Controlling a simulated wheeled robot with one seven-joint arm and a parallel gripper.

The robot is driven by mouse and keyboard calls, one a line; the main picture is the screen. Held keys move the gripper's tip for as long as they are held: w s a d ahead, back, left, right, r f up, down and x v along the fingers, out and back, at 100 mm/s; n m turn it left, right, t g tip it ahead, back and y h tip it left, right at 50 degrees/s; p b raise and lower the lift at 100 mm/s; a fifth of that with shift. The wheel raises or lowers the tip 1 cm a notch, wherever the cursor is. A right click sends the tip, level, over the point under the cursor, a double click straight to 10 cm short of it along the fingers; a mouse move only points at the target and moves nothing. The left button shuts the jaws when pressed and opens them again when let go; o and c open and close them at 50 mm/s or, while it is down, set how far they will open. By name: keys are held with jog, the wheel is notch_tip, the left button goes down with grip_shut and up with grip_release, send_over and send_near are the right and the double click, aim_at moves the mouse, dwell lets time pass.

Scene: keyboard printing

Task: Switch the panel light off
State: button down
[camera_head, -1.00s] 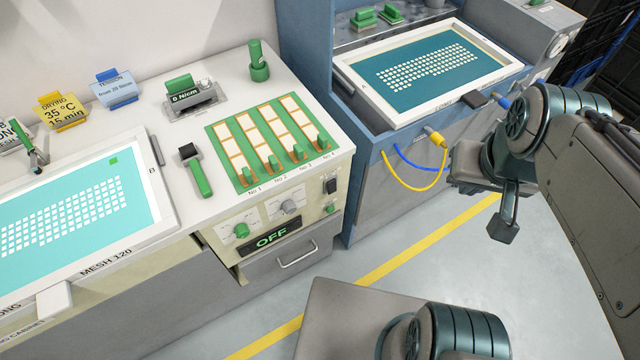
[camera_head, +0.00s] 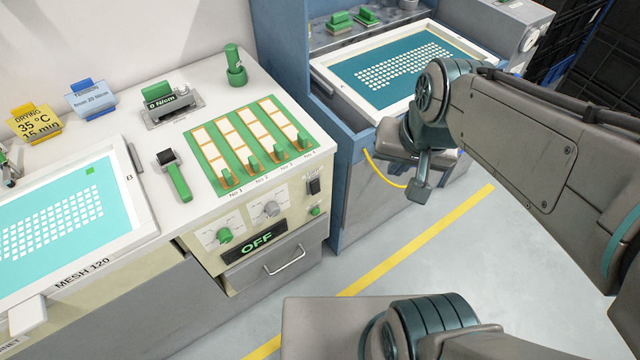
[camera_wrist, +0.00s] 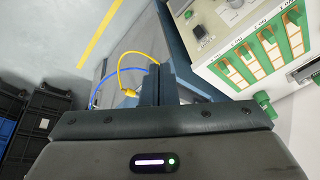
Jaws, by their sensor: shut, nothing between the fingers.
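The beige control panel (camera_head: 290,224) is on the counter's front face. It carries a black rocker switch (camera_head: 314,186) with a small green button (camera_head: 315,210) below it. To their left are a grey knob (camera_head: 270,208), a green knob (camera_head: 224,235) and a dark display (camera_head: 256,243) reading "OFF" in green. The rocker switch also shows at the upper right of the wrist view (camera_wrist: 201,31). My gripper (camera_head: 419,192) is shut and empty, in the air to the right of the panel and touching nothing visible. Its shut fingers show in the wrist view (camera_wrist: 158,85).
The blue station (camera_head: 360,150) with a teal screen (camera_head: 390,75) stands behind my gripper. A yellow cable (camera_head: 380,172) hangs from its front. A drawer handle (camera_head: 284,260) sticks out below the panel. The floor (camera_head: 400,260) in front is clear.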

jog(key=w+a+f+m+b, duration=0.3)
jog(key=f+b, duration=0.1)
jog(key=f, duration=0.3)
jog(key=w+a+f+m+b, duration=0.3)
jog(key=w+f+b, duration=0.1)
jog(key=f, duration=0.3)
jog(key=w+a+f+m+y+b, duration=0.1)
jog(key=w+a+f+m+b, duration=0.2)
jog(key=f, duration=0.5)
jog(key=w+b, duration=0.1)
jog(key=b, duration=0.1)
jog(key=shift+g+b, duration=0.3)
jog(key=shift+f, duration=0.15)
jog(key=b, duration=0.4)
send_near(320, 191)
jog(key=s+f, duration=0.3)
jog(key=f, duration=0.3)
jog(key=w, duration=0.1)
jog(key=w+a, duration=0.1)
jog(key=w, duration=0.1)
jog(key=shift+w+a, duration=0.15)
jog(key=shift+a, duration=0.15)
